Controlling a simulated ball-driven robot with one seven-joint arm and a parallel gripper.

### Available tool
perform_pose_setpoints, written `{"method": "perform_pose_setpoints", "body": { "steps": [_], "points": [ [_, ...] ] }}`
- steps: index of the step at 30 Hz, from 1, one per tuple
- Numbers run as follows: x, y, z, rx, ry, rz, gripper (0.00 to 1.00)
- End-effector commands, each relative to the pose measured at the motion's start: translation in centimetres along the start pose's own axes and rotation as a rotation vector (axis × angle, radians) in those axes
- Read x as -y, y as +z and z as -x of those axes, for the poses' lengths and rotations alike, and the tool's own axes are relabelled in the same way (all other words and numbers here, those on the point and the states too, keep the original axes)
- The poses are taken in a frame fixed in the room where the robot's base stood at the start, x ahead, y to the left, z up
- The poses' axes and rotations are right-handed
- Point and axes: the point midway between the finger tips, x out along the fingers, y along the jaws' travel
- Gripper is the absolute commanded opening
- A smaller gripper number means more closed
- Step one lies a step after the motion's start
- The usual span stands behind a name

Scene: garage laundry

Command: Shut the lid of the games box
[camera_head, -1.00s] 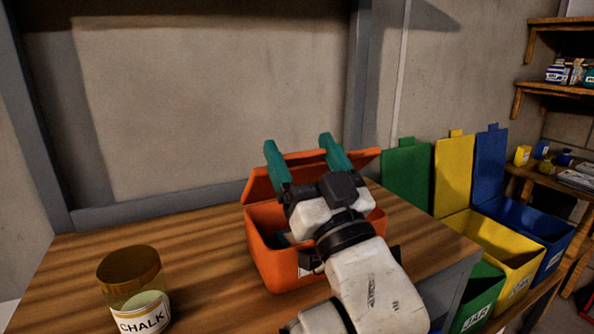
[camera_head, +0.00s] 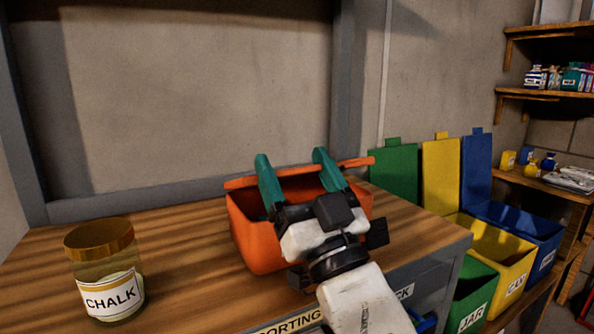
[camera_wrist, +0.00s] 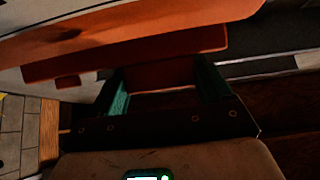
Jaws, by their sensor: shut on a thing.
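The games box (camera_head: 253,240) is an orange box on the wooden worktop. Its orange lid (camera_head: 357,163) is raised above the rim and shows almost edge-on, with the front of the box still open. My gripper (camera_head: 291,157) reaches over the box from the front, its two teal fingers pointing up past the lid's edge. In the wrist view the fingers (camera_wrist: 165,88) stand apart with an orange-red part between them, taken as the lid.
A chalk jar (camera_head: 105,275) with a brown cap stands on the worktop (camera_head: 185,265) at the left. Open green, yellow (camera_head: 500,255) and blue bins stand at the right. Shelves (camera_head: 545,95) are beyond them. The wall is close behind the box.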

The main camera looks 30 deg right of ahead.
Motion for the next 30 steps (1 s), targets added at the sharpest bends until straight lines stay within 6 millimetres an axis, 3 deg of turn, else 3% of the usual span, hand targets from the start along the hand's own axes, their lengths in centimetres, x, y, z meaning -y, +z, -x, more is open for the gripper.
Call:
{"method": "perform_pose_setpoints", "body": {
  "steps": [6,7,13,23,30],
  "points": [
    [0.0,0.5,0.0,0.013,0.000,-0.001,0.24],
    [0.0,0.5,0.0,0.013,0.000,-0.001,0.80],
    [0.0,0.3,0.0,0.007,0.000,0.000,0.99],
    [0.0,-0.4,-0.4,0.002,0.001,0.000,1.00],
    [0.0,-4.1,-2.1,0.001,0.000,0.000,1.00]
  ]
}}
